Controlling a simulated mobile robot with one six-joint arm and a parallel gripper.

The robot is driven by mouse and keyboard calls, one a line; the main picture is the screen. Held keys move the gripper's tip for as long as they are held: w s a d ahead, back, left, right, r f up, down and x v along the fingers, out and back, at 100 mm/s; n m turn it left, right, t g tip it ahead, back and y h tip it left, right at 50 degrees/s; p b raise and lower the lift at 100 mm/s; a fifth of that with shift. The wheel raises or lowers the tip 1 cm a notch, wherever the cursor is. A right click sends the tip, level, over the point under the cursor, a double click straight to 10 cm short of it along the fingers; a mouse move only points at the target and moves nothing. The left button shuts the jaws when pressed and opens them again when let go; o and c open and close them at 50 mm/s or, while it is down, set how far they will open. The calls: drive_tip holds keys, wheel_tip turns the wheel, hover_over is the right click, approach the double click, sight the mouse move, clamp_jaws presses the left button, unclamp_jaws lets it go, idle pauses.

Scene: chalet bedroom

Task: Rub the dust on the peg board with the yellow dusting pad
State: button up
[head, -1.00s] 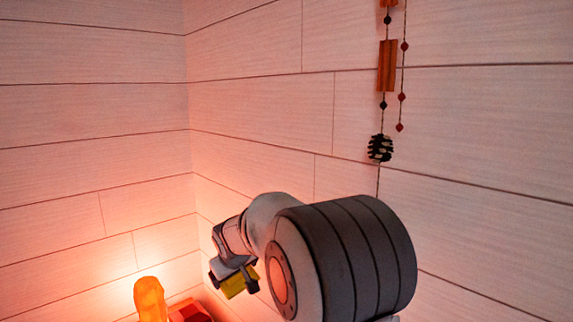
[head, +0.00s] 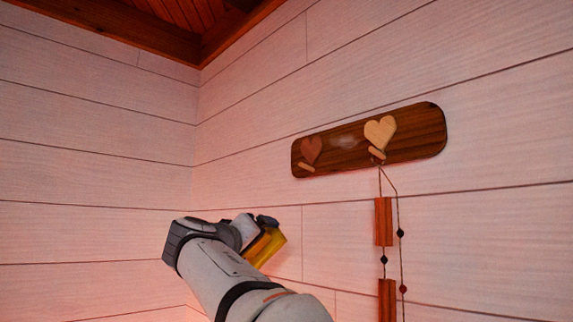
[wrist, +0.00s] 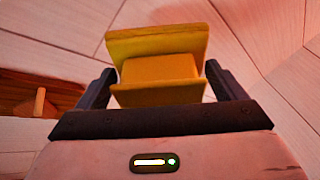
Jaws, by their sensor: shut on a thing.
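The dark wooden peg board (head: 418,137) hangs on the right wall in the head view, with two hearts and pegs on it. A pale dust smudge (head: 344,142) lies between the hearts. My gripper (head: 262,236) is shut on the yellow dusting pad (head: 268,248), below and left of the board and apart from it. In the wrist view the yellow pad (wrist: 157,42) sits between the two fingers of my gripper (wrist: 158,85). Part of the board (wrist: 30,88) shows at the left edge there, with one peg.
A string of orange wooden pieces and dark beads (head: 384,222) hangs from the board's right peg. A wooden ceiling beam (head: 130,38) runs along the top left. The plank wall around the board is otherwise bare.

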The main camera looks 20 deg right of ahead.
drive_tip(key=s+d+r+h+p, duration=0.1)
drive_tip(key=s+r, duration=0.3)
drive_tip(key=r, duration=0.3)
drive_tip(key=s+d+r+m+g+h+p, duration=0.1)
drive_tip(key=s+r+h+p, duration=0.1)
drive_tip(key=s+r, duration=0.2)
drive_tip(key=s+d+r+m+h+p, duration=0.1)
drive_tip(key=s+r, duration=0.3)
drive_tip(key=r, duration=0.6)
drive_tip(key=shift+g+h, duration=0.4)
drive_tip(key=shift+h, duration=0.1)
drive_tip(key=shift+c, duration=1.1)
drive_tip(key=shift+w+d+p, duration=0.3)
drive_tip(key=shift+w+d, duration=0.05)
drive_tip(key=shift+d, duration=0.55)
drive_tip(key=shift+w+d+p, duration=0.25)
drive_tip(key=shift+w+d, duration=0.1)
drive_tip(key=shift+d, duration=0.6)
drive_tip(key=shift+w+d+p, duration=0.3)
drive_tip(key=shift+w+d, duration=0.05)
drive_tip(key=shift+d, duration=0.55)
drive_tip(key=shift+w+d, duration=0.2)
drive_tip(key=shift+d, duration=0.35)
